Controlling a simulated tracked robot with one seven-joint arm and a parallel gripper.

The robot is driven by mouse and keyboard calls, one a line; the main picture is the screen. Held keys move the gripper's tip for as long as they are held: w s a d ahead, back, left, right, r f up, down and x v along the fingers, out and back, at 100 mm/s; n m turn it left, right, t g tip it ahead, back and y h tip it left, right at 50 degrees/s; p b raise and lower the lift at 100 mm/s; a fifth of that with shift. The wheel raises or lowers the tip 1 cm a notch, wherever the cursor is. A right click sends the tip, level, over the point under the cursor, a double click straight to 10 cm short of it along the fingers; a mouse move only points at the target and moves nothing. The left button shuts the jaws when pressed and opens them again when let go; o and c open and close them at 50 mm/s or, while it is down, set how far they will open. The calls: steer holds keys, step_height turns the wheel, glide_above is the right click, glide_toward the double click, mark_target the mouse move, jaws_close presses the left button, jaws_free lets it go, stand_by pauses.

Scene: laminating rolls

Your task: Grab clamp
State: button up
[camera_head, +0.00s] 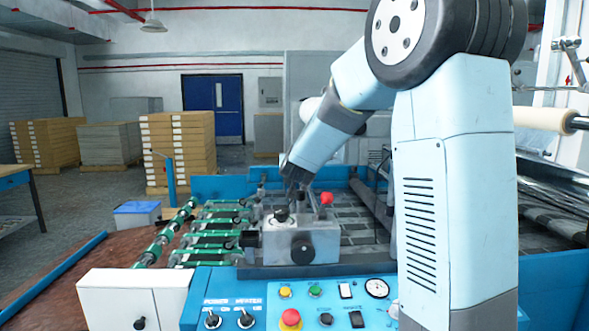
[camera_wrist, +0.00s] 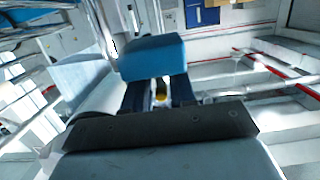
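A grey metal block (camera_head: 301,240) with dark knobs on its front and side sits on the machine behind the control panel. A red knob (camera_head: 326,198) stands up near its rear right. I cannot tell which part is the clamp. My gripper (camera_head: 293,188) hangs tilted downward just above the block. Its dark tips are small there, and contact with the block is unclear. In the wrist view, two dark blue finger-like parts (camera_wrist: 160,95) stand apart below a blue block (camera_wrist: 152,57). Whether anything is gripped is unclear.
Green-banded rollers (camera_head: 205,236) lie left of the block. The control panel (camera_head: 300,300) with switches and a red button is in front. A white box (camera_head: 135,300) stands front left. My arm hides much of the right side. Stacked boards (camera_head: 178,150) stand farther back.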

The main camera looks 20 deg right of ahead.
jaws_close()
steer(key=shift+r, duration=0.1)
stand_by(0.4)
